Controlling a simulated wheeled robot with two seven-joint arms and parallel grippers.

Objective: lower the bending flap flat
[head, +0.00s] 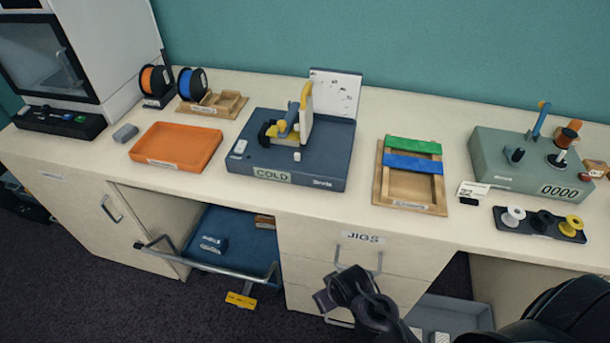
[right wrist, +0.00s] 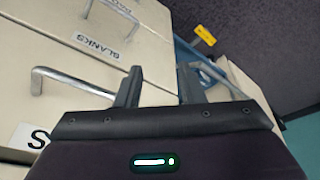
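The strip heater (head: 300,160) is a blue-grey box labelled COLD on the bench, in the middle of the head view. A cream, yellow-edged panel (head: 306,112), which looks like the bending flap, stands upright on its top beside a yellow and grey clamp-like part (head: 283,128). My right gripper (head: 326,292) is low in front of the JIGS drawer, well below the bench top and apart from the heater. In the right wrist view its two fingers (right wrist: 159,80) are apart with nothing between them. My left gripper is not in view.
An orange tray (head: 178,147) lies left of the heater; a wooden frame with green and blue strips (head: 408,190) lies right. A white board (head: 338,92) stands behind. An open blue drawer (head: 228,241) juts out below. Drawer handles (right wrist: 60,80) are near my right gripper.

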